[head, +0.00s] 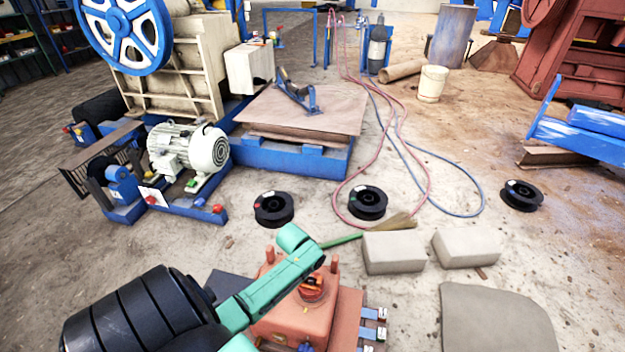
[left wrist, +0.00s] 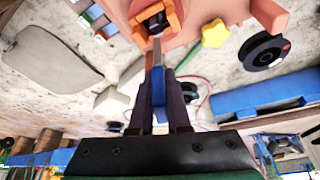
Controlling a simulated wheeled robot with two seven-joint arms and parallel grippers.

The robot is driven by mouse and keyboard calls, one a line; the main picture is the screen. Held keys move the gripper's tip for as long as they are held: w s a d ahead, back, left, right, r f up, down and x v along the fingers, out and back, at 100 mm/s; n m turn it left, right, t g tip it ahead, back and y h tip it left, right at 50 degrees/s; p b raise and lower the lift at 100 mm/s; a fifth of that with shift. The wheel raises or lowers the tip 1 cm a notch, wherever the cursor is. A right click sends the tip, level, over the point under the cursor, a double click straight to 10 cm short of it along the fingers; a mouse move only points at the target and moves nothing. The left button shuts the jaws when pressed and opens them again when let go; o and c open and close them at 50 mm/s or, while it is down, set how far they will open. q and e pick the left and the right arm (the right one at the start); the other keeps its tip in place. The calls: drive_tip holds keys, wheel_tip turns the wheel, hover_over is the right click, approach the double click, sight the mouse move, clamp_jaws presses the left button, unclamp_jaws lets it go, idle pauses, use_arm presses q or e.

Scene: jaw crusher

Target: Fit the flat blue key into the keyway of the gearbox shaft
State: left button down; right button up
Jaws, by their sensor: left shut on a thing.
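My left gripper (left wrist: 160,92) is shut on the flat blue key (left wrist: 158,88), which lies lengthwise between its two dark fingers. A narrow grey strip continues from the key's far end toward the gearbox shaft (left wrist: 154,22), which shows dark inside an orange surround. I cannot tell whether the key touches the shaft or how it lines up with the keyway. The red-orange gearbox (head: 286,325) stands at the bottom middle of the head view, partly behind my green left arm. The gripper's fingers and the key are not clear in the head view. My right gripper is not in view.
Blue tabs (head: 369,333) stick out beside the gearbox. A yellow star-shaped piece (left wrist: 214,33) is close to it in the left wrist view. Two pale blocks (head: 393,252) and black reels (head: 368,203) lie on the floor. A white motor (head: 190,149) stands at left.

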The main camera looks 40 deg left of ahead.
use_arm(q)
wheel_tip(320, 180, down, 4)
drive_tip(key=shift+r+b, duration=0.25)
drive_tip(key=shift+b, duration=0.25)
drive_tip(key=shift+f, duration=0.5)
drive_tip(key=c, duration=0.9)
unclamp_jaws()
drive_tip(key=shift+r, duration=0.1)
